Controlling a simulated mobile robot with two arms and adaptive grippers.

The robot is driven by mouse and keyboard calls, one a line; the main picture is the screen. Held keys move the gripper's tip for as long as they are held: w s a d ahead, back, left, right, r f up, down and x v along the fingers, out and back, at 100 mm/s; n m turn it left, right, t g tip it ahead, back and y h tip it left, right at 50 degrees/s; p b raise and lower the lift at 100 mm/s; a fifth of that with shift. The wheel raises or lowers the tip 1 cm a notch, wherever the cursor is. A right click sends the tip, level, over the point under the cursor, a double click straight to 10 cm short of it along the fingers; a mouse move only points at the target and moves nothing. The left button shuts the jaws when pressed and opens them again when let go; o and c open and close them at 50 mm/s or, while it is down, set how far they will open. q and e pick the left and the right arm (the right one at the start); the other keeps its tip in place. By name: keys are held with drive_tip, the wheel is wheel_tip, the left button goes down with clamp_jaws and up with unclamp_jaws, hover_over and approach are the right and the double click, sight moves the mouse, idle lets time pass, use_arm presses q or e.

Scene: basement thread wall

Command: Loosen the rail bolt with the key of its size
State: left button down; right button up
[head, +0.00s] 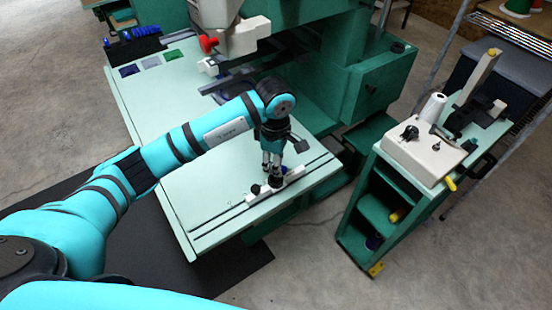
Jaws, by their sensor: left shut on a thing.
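My left gripper (272,168) points down over the front right part of the pale green machine table. It is shut on a small dark thing, apparently a key, mostly hidden by the fingers. Right below it is a short white rail piece (292,176) lying along the dark slots of the table. The rail bolt cannot be made out under the gripper, and I cannot tell whether the key touches it. A dark holder with several blue-handled tools (126,35) stands at the table's far left corner. My right gripper is out of view.
A green machine (375,85) with a white head (235,35) stands behind the table (150,115). Flat coloured pads (151,63) lie at the far left. A green cart (378,212) with a white box (420,150) and thread cone stands right, across a floor gap.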

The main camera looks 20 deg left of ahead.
use_arm(q)
drive_tip(key=shift+a+r+n+p, duration=0.1)
drive_tip(key=shift+r+n+p, duration=0.05)
drive_tip(key=shift+n+p, duration=0.3)
drive_tip(key=shift+a+n, duration=0.1)
drive_tip(key=shift+n, duration=0.55)
drive_tip(key=n, duration=1)
drive_tip(key=c, duration=1.1)
unclamp_jaws()
